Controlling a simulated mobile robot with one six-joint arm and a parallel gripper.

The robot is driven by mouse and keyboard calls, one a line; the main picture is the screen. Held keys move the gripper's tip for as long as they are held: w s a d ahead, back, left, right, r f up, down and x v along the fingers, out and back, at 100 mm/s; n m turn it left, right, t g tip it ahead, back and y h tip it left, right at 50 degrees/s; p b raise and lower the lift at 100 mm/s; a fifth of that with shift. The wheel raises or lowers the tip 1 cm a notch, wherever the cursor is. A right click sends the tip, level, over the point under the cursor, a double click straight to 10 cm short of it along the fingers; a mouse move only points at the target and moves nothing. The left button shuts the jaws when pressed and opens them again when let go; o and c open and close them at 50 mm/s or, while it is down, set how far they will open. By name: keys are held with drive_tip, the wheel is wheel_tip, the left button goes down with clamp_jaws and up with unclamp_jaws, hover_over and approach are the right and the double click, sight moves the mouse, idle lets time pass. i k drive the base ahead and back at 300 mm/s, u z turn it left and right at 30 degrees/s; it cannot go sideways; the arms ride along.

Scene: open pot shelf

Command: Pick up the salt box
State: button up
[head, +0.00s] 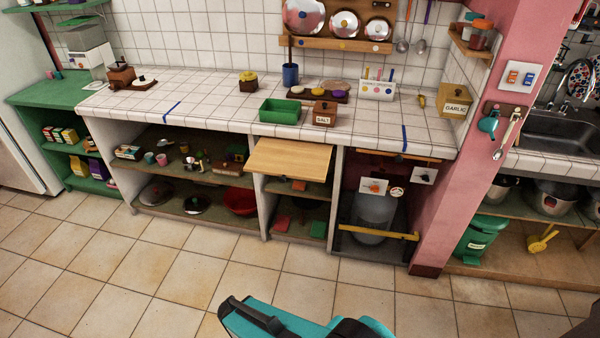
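The salt box (325,108) is a small brown wooden box with a white label reading SALT on its front. It stands upright on the white tiled counter (215,90), near the front edge in the middle of the head view. My gripper is not in view. Only a teal and black part of my arm shows at the bottom of the picture, in front of the counter and well away from the box.
A green tray (280,104) stands just left of the salt box. Behind it are a dark wooden tray (319,97) and a white holder (376,91). A wooden board (290,158) juts out below the counter edge. The tiled floor (140,270) in front is clear.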

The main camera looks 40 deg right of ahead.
sight(322, 119)
drive_tip(key=u, duration=0.75)
drive_tip(key=k, duration=0.1)
drive_tip(key=z, duration=1.9)
drive_tip(key=k, duration=0.9)
drive_tip(key=u, duration=0.15)
drive_tip(key=i, duration=0.7)
drive_tip(key=z, duration=0.05)
